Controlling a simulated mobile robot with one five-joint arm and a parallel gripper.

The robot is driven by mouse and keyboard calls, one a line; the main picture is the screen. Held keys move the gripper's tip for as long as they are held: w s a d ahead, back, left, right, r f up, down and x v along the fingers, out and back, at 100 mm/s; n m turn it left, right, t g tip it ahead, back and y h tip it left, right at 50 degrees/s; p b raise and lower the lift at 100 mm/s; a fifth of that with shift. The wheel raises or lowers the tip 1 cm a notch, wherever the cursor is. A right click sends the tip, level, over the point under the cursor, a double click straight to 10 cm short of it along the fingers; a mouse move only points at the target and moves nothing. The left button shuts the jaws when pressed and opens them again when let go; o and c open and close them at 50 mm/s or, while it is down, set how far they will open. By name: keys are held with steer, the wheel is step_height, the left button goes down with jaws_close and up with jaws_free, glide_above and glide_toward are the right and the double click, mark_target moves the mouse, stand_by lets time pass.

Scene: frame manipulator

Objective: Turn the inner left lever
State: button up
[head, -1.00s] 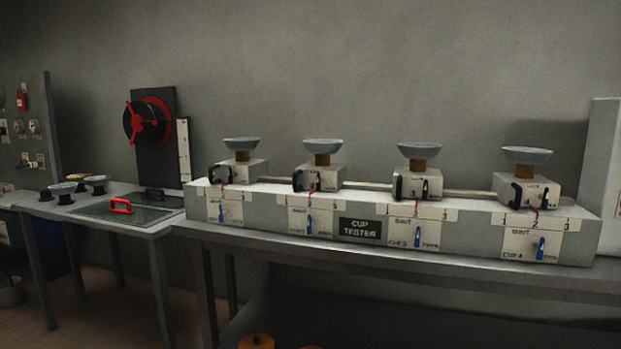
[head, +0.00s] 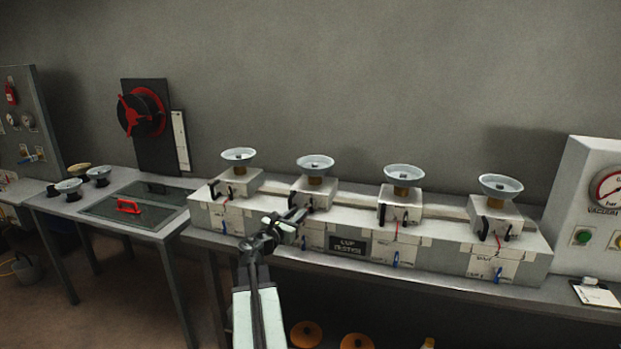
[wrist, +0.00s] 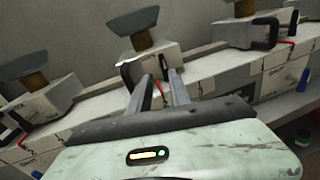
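A long grey cup tester (head: 430,243) carries a row of white blocks with cups. The inner left block (head: 327,192) is second from the left, with a black handle on its side and a blue lever (head: 304,243) on the front panel below, partly covered by my arm. My gripper (head: 298,213) is in front of this block. In the wrist view, my gripper (wrist: 157,76) has its fingers apart, with a block (wrist: 150,62), its black handle (wrist: 127,75) and a red pointer (wrist: 160,87) beyond them. I cannot tell whether a finger touches the block.
Other blue levers sit on the front at left (head: 223,227), inner right (head: 396,259) and far right (head: 497,275). A table with a red-handled hatch (head: 128,206) stands at left. A vacuum panel (head: 590,200) stands at right. The tester's front is close to the bench edge.

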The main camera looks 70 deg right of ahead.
mark_target(310, 202)
steer(key=shift+n, duration=0.4)
steer(key=d, duration=0.2)
steer(key=s+d, duration=0.1)
steer(key=d, duration=0.2)
steer(key=s+d+r, duration=0.1)
steer(key=d, duration=0.2)
steer(key=shift+d, duration=0.25)
steer(key=shift+c, duration=0.3)
steer(key=shift+a, duration=0.1)
jaws_close()
